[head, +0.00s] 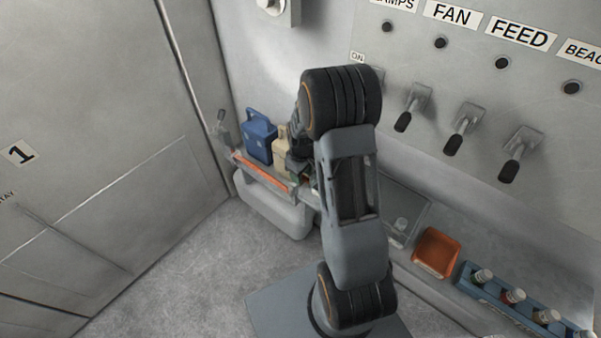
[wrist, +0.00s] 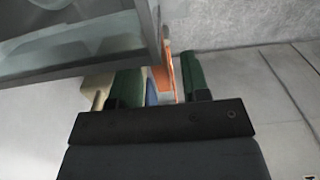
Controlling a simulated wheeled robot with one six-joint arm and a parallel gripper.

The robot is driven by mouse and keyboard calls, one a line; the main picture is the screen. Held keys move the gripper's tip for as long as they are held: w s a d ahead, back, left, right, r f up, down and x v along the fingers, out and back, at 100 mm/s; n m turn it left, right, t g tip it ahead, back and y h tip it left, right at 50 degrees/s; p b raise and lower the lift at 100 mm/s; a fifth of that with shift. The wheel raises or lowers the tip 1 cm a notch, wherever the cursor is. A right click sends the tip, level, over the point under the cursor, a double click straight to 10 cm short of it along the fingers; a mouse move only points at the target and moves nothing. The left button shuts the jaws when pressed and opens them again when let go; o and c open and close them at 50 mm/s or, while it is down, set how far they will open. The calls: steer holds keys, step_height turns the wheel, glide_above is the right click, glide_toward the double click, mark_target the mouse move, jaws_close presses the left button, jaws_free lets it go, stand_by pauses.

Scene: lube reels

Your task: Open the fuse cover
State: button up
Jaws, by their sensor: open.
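A see-through cover in a grey frame, which looks like the fuse cover (head: 408,212), sits low on the wall unit just right of my arm in the head view. In the wrist view, a large see-through panel with a grey edge (wrist: 80,42) fills the upper left, close to my gripper; it looks like the same cover. My gripper (wrist: 160,82) has its green fingers apart, with nothing held between them. The panel's edge comes near the left finger; I cannot tell if they touch. In the head view my gripper (head: 301,172) is partly hidden behind my arm.
A blue can (head: 259,137) and a beige can (head: 282,148) stand on a shelf with an orange strip (head: 262,174) at the left. An orange tray (head: 436,252) and a blue rack of bottles (head: 492,295) lie right. Switch levers (head: 462,128) jut from the wall.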

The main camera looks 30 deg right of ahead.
jaws_close()
stand_by(0.5)
